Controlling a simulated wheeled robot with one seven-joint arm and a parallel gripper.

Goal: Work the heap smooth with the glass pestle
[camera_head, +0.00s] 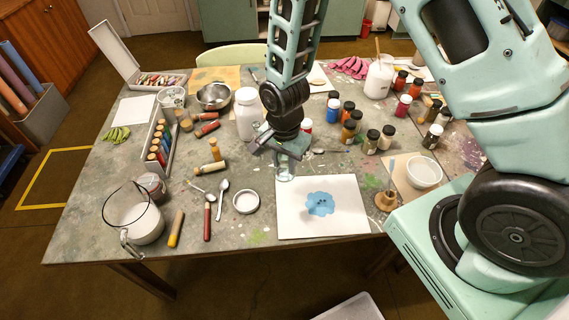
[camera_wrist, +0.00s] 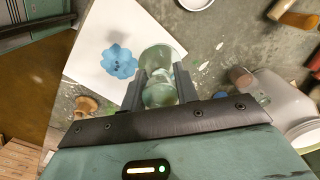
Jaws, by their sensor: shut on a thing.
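A blue, flower-shaped heap of pigment (camera_head: 320,203) with darker dots at its middle lies on a white slab (camera_head: 350,222) near the table's front edge. In the wrist view the heap (camera_wrist: 119,62) is left of the fingers. My gripper (camera_head: 281,150) is shut on the clear greenish glass pestle (camera_wrist: 158,58), whose wide round end points away from the wrist. In the head view the pestle (camera_head: 286,169) shows below the fingers, at the slab's back left corner, apart from the heap. I cannot tell whether it touches the surface beneath.
A white jar (camera_head: 248,113) stands just left of my gripper. Several small pigment jars (camera_head: 352,125) stand behind and right of the slab. A wooden-knobbed piece (camera_head: 386,200) and a white bowl (camera_head: 424,172) are at its right.

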